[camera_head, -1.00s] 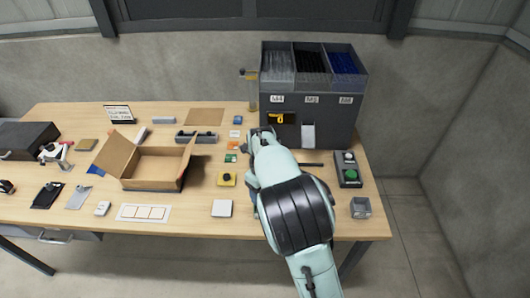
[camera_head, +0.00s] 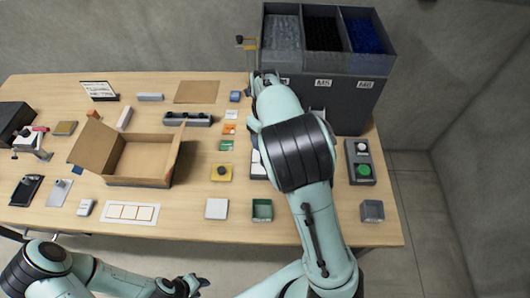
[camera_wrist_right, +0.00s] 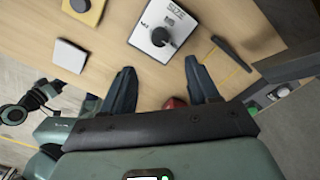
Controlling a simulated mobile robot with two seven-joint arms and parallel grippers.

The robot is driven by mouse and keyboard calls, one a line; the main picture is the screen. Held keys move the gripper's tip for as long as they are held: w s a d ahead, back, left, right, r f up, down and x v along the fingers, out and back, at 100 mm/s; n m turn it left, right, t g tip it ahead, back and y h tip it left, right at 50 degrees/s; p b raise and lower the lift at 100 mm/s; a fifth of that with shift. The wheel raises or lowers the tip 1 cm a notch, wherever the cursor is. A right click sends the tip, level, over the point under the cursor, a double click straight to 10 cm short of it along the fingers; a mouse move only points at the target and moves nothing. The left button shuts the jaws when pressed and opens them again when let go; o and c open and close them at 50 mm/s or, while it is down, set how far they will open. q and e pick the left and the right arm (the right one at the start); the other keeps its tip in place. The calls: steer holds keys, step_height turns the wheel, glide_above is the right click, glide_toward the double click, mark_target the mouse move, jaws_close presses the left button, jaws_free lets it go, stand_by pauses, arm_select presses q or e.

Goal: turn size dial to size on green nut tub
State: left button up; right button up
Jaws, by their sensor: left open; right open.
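The size dial, a white plate marked SIZE with a black knob (camera_wrist_right: 160,37), sits on a dark base at the top of the right wrist view. In the head view my right arm mostly hides it; only a white edge (camera_head: 256,162) shows. The green nut tub (camera_head: 262,210) stands near the table's front edge; no size is readable on it. My right gripper (camera_wrist_right: 160,86) is open, its fingers apart and short of the dial in the wrist picture. A small red thing shows between them. My left gripper (camera_head: 194,284) is open, low in front of the table.
The dark feeder (camera_head: 345,100), with labels M5 and M6, stands at the back right. A button box (camera_head: 360,162) and a clear tub (camera_head: 372,211) are at the right. An open carton (camera_head: 140,162) and a yellow-based knob (camera_head: 222,173) lie left of my right arm.

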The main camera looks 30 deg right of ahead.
step_height(320, 180, down, 12)
steer(key=shift+r, duration=0.1)
stand_by(0.4)
steer(key=c, duration=1)
steer(key=shift+c, duration=0.2)
